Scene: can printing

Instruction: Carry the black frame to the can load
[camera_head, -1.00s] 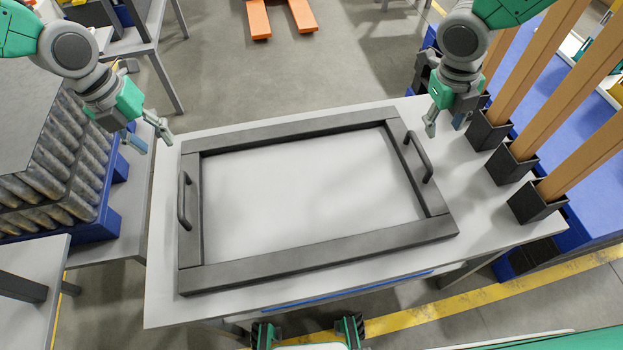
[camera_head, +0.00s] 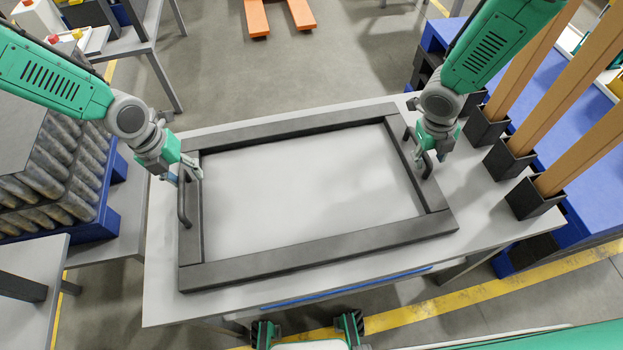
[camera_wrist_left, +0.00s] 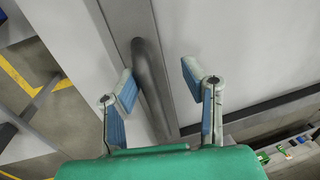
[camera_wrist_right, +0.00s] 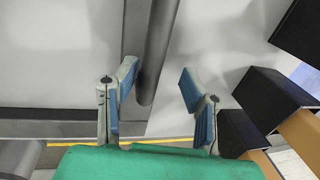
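The black frame (camera_head: 320,262) lies flat on the light grey table, with a bar handle on each short side. My left gripper (camera_head: 184,177) is at the frame's left handle (camera_head: 183,205). In the left wrist view the fingers (camera_wrist_left: 157,85) are spread, with the handle (camera_wrist_left: 150,80) between them, nearer one finger. My right gripper (camera_head: 428,158) is at the right handle (camera_head: 410,148). In the right wrist view its fingers (camera_wrist_right: 155,88) are spread, with the handle (camera_wrist_right: 158,50) between them, close to the left finger. No can load is clearly named by the view, but stacked cans (camera_head: 62,165) stand at left.
The cans sit on a blue pallet (camera_head: 105,222) under a dark grey sheet (camera_head: 20,105). Brown posts in black sockets (camera_head: 535,198) stand along the table's right side. Side tables are at the left. Open floor (camera_head: 300,75) lies beyond the table.

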